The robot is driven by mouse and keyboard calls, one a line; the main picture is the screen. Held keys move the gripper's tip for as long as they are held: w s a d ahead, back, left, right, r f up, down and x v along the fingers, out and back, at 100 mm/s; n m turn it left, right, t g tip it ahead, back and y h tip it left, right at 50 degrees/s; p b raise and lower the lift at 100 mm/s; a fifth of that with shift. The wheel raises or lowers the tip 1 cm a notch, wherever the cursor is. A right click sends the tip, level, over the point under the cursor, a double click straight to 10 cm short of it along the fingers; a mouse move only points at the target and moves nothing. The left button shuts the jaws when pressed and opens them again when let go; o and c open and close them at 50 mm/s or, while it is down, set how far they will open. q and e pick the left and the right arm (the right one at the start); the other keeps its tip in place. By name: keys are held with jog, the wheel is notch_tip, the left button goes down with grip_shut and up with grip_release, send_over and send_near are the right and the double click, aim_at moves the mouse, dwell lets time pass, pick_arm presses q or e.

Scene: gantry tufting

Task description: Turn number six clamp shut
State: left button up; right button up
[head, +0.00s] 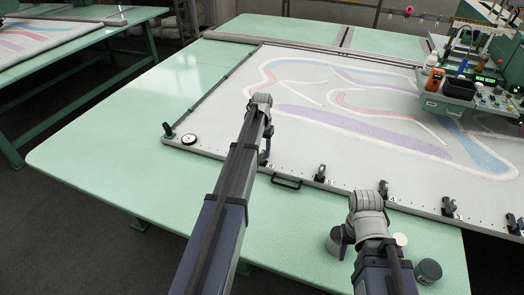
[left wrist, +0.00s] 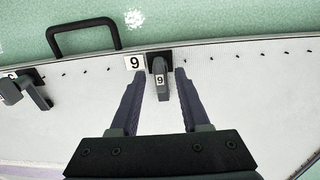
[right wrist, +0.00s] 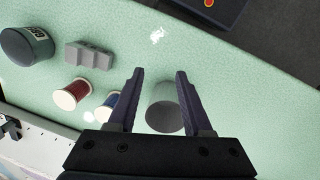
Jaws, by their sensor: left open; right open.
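The number six clamp (left wrist: 160,78) is a small dark clamp with a grey lever on the near edge of the pale frame (head: 220,145). Its white number plate (left wrist: 135,62) appears upside down in the left wrist view, like a 9. In the head view the clamp (head: 265,157) is partly hidden by my left arm. My left gripper (left wrist: 155,73) is open, with its fingertips on either side of the lever. Whether they touch it I cannot tell. The lever points straight inward over the frame. My right gripper (right wrist: 158,73) is open and empty above the green table.
A neighbouring clamp (left wrist: 32,90) has its lever at a slant. A black handle (left wrist: 85,32) sticks out from the frame edge. Near my right gripper are a grey cylinder (right wrist: 166,112), thread spools (right wrist: 72,95), grey blocks (right wrist: 88,55) and a dark tin (right wrist: 27,46). The table's left part (head: 110,150) is clear.

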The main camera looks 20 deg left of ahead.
aim_at(262, 152)
pick_arm(q)
jog(key=shift+r, duration=0.15)
notch_tip(262, 152, up, 8)
jog(key=p, duration=0.8)
jog(key=shift+f, duration=0.2)
jog(key=s+d+m+y, duration=0.1)
jog(key=s+d+m, duration=0.3)
jog(key=s+d, duration=2.4)
jog(key=shift+s+d, duration=0.3)
jog(key=shift+s, duration=0.15)
